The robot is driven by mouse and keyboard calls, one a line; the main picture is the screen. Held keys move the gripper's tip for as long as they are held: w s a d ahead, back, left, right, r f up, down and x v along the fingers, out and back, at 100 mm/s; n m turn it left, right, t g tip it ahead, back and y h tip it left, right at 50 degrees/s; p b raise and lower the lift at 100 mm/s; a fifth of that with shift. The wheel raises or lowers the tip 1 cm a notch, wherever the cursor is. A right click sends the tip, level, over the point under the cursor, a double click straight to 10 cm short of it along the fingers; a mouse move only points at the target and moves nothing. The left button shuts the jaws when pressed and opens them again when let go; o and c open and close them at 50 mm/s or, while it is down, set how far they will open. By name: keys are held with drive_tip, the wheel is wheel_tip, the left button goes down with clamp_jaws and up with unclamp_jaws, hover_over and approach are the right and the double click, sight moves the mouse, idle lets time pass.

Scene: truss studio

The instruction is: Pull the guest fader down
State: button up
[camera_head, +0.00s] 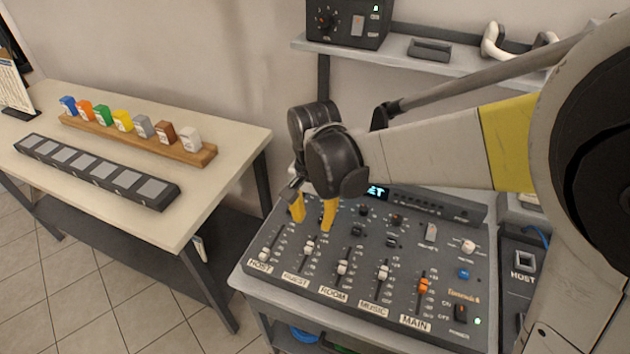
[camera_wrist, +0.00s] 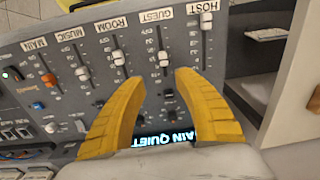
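The grey mixing console (camera_head: 402,305) has a row of faders labelled HOST, GUEST, ROOM, MUSIC and MAIN. The guest fader (camera_head: 310,247) has a white cap, standing well up its slot from the GUEST label (camera_head: 296,278). In the wrist view, where the console appears upside down, the guest fader (camera_wrist: 163,58) lies just beyond and between the fingertips. My gripper (camera_head: 312,226) is open, with its yellow fingers (camera_wrist: 160,80) spread above the console on either side of the guest column. Nothing is between them, and I see no contact with the cap.
The host fader (camera_head: 265,255) and room fader (camera_head: 342,267) flank the guest fader closely. The music fader (camera_head: 383,272) and orange main fader (camera_head: 423,286) are further right. A table (camera_head: 235,130) with coloured blocks stands left; a shelf (camera_head: 400,55) hangs behind.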

sight(309, 246)
drive_tip(key=f+b, duration=0.1)
drive_tip(key=f, duration=0.3)
drive_tip(key=f+b, duration=0.1)
drive_tip(key=f, duration=0.3)
drive_tip(key=a+f+b, duration=0.1)
drive_tip(key=f+b, duration=0.1)
drive_tip(key=f, duration=0.2)
drive_tip(key=shift+w, duration=0.1)
clamp_jaws()
